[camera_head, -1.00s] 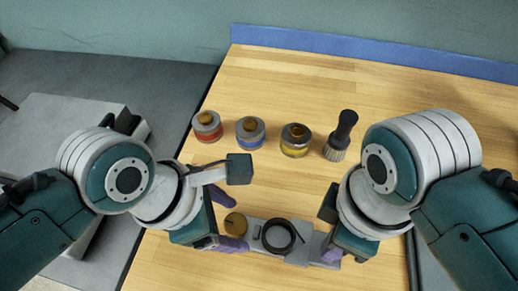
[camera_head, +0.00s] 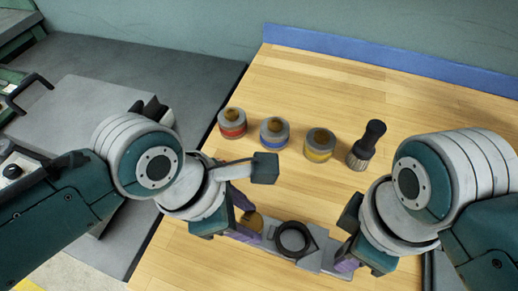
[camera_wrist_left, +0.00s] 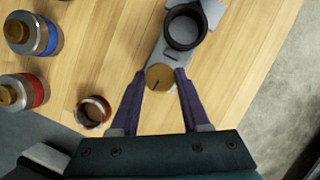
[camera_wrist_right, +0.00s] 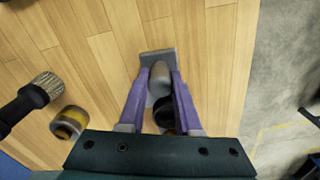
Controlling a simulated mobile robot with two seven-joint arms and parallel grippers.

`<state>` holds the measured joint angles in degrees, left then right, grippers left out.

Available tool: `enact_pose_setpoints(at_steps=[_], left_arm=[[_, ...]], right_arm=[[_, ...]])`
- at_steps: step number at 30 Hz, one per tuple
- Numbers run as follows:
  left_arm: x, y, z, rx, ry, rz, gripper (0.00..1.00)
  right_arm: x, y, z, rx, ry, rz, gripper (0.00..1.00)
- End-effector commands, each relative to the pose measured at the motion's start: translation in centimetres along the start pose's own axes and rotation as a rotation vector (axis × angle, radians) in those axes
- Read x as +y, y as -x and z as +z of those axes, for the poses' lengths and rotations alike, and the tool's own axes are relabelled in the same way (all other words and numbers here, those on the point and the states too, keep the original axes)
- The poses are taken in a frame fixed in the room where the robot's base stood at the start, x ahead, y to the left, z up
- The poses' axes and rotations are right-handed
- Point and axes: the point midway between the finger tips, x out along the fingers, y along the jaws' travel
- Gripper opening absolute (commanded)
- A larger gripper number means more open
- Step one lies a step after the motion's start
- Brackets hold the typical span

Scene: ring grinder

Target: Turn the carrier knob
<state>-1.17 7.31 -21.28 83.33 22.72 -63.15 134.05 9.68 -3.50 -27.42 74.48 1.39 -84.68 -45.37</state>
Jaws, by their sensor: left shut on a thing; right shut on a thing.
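The carrier is a grey plate (camera_head: 310,258) with a black ring (camera_head: 293,239) on it; it lies near the table's front edge. The round brass carrier knob (camera_wrist_left: 159,77), with a dark line on its top, is at one end of the plate. My left gripper (camera_head: 251,222) is shut on the knob, its purple fingers on either side. My right gripper (camera_wrist_right: 160,72) is shut on a grey rounded part (camera_wrist_right: 158,82) at the plate's other end. In the head view my left fingers partly hide the knob, and the right gripper covers the held part.
Red (camera_head: 232,124), blue (camera_head: 275,134) and yellow (camera_head: 320,146) banded jars and a brush (camera_head: 366,148) stand upright in a row behind the carrier. An open round container (camera_wrist_left: 93,112) shows beside the left gripper. The table behind the row is clear.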

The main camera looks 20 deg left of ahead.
Motion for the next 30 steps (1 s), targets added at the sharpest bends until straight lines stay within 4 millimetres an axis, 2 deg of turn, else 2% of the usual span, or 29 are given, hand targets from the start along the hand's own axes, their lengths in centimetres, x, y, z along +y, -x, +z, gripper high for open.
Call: enact_pose_setpoints(at_steps=[8,14,30], left_arm=[[0.05,0.0,0.0,0.002,-0.035,-0.014,0.0],[0.16,0.0,0.01,0.002,-0.133,-0.055,0.0],[0.45,-0.04,0.16,0.001,-0.59,-0.246,0.0]], right_arm=[[0.03,0.03,0.0,0.0,-0.001,0.001,0.0],[0.03,0.03,0.0,0.0,0.0,0.001,0.0],[0.04,0.03,-0.01,0.0,0.0,0.001,0.0]])
